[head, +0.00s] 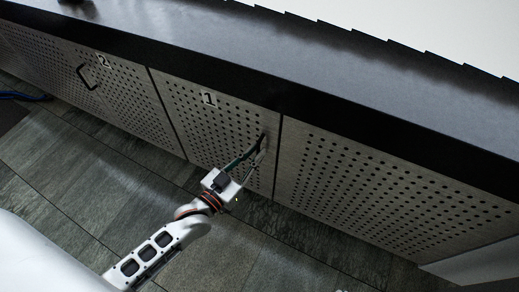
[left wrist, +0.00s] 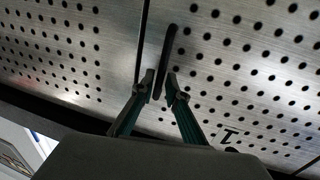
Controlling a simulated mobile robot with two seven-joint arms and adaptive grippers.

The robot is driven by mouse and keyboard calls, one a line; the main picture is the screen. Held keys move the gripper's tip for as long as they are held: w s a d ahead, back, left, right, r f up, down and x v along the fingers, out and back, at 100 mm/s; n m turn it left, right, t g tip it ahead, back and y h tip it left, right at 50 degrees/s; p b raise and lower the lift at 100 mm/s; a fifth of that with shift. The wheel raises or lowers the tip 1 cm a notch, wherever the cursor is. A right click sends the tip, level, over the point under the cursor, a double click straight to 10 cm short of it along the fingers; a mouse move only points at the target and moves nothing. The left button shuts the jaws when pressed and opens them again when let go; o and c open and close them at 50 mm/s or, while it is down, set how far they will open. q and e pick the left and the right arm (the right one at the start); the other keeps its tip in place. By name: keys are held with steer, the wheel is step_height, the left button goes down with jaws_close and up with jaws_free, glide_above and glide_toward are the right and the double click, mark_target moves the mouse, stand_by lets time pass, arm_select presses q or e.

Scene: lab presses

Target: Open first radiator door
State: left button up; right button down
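The first radiator door (head: 195,115) is a perforated metal panel marked "1", flush with its neighbours and closed. Its dark upright bar handle (left wrist: 167,48) is near the door's edge, by the seam with the unmarked panel. My left gripper (head: 257,150) reaches up to this handle from below. In the left wrist view, the two fingertips of my left gripper (left wrist: 160,84) stand apart, one on each side of the handle, with small gaps visible. Whether either finger touches the bar is hard to tell. In the head view the fingers largely hide the handle. My right gripper is not in view.
A second door (head: 105,85) marked "2", with a black handle (head: 86,77), is to the left. An unmarked perforated panel (head: 390,185) is to the right. A dark ledge (head: 300,75) overhangs the doors. The tiled floor (head: 75,180) in front is clear.

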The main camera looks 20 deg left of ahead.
arm_select(q)
steer(key=shift+x, duration=0.8)
jaws_close()
steer(key=shift+s, duration=0.1)
